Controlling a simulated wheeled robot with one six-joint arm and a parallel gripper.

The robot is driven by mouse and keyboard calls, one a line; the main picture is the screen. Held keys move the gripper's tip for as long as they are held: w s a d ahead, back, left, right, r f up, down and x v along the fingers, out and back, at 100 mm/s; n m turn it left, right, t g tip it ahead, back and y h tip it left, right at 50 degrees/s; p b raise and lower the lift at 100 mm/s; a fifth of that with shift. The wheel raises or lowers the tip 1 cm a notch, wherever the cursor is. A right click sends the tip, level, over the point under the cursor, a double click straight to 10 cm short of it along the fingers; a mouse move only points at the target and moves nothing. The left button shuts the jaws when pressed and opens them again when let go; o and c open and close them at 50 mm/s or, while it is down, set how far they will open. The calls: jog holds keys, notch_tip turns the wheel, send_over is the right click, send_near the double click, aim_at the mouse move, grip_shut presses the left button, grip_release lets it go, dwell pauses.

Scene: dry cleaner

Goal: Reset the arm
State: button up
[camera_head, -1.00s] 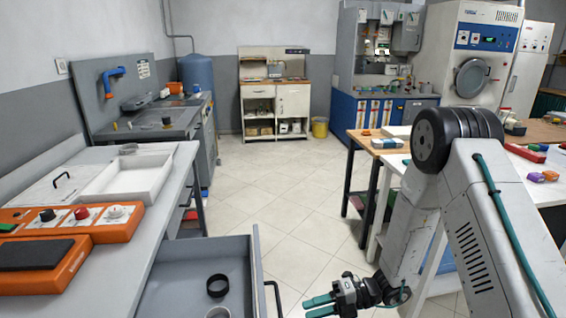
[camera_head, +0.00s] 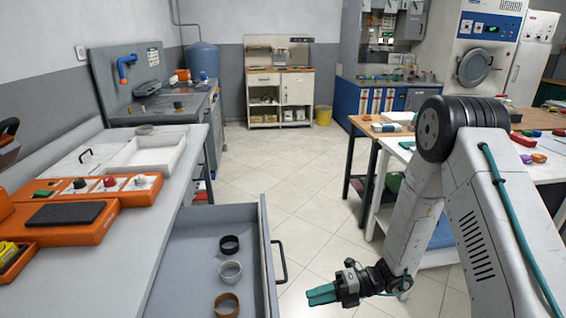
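My gripper (camera_head: 321,294) has teal fingers and points left, low over the floor at the bottom centre of the head view. Its fingers lie together with no visible gap and nothing between them, so it looks shut and empty. My arm folds down to it from the right. The gripper is to the right of the open drawer and its handle, and apart from them.
The open grey drawer (camera_head: 188,246) holds a black ring (camera_head: 229,244), a grey ring (camera_head: 230,271) and a brown ring (camera_head: 227,304). Its handle (camera_head: 282,262) juts right. A white-topped table (camera_head: 399,150) stands behind my arm. The tiled floor (camera_head: 270,165) between is clear.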

jog(key=s+d+r+n+t+h, duration=0.1)
jog(key=s+d+r+n+h, duration=0.4)
jog(key=r+n, duration=0.5)
jog(key=s+d+r+n+t+h, duration=0.1)
jog(key=s+d+r+n+h, duration=0.4)
jog(key=s+r+n, duration=0.5)
jog(key=s+d+r+n+t+h, duration=0.1)
jog(key=s+d+r+n+h, duration=0.4)
jog(key=r+n, duration=0.7)
jog(key=s+d+n, duration=0.1)
jog(key=s+d, duration=0.1)
jog(key=shift+s+d+r+t, duration=0.15)
jog(key=shift+s+d+t, duration=0.1)
jog(key=shift+d+t, duration=0.1)
